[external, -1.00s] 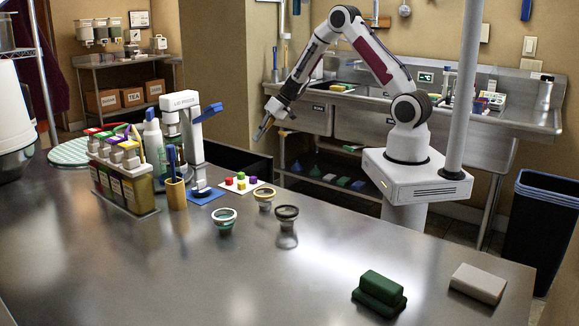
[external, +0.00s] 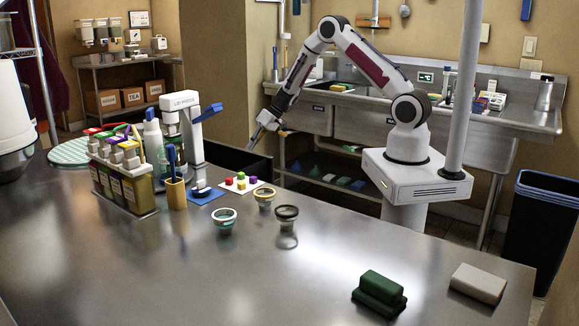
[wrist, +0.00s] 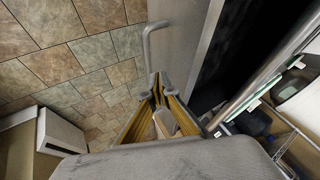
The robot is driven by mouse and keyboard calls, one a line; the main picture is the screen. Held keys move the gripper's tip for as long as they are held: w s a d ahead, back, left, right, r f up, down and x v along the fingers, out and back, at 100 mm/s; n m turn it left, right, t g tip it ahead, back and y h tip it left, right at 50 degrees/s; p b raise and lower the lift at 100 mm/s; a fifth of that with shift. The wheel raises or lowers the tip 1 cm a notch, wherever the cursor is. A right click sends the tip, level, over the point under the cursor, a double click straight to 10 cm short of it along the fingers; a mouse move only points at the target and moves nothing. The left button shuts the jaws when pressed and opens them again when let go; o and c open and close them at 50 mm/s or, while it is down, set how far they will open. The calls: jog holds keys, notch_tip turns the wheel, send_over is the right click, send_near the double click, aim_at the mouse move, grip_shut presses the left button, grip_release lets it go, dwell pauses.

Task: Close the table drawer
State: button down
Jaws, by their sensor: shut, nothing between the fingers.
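The table drawer stands open at the far side of the steel table. Its dark inside shows in the external view (external: 236,158) and in the wrist view (wrist: 222,50). In the wrist view its grey front panel (wrist: 185,40) carries a bar handle (wrist: 147,48). My gripper (external: 253,146) is shut and empty, pointing down near the drawer's outer end. In the wrist view my gripper's fingertips (wrist: 158,80) appear close to the front panel and the handle's lower end; I cannot tell whether they touch.
On the table (external: 180,270) near the drawer stand a white dispensing device (external: 190,140), a white card with coloured cubes (external: 241,184) and several small cups. Tiled floor (wrist: 70,60) lies beyond the drawer front. A steel sink counter (external: 330,115) stands behind.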

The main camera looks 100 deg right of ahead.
aim_at(238, 164)
jog(key=shift+x, duration=2.1)
jog(key=shift+w+a, duration=0.1)
jog(key=w+a, duration=1.7)
jog(key=shift+w+a, duration=0.2)
jog(key=shift+s+r, duration=0.1)
jog(key=shift+r, duration=0.05)
jog(key=v, duration=0.9)
jog(key=shift+s+r, duration=0.25)
jog(key=shift+r, duration=0.05)
jog(key=shift+d, duration=0.15)
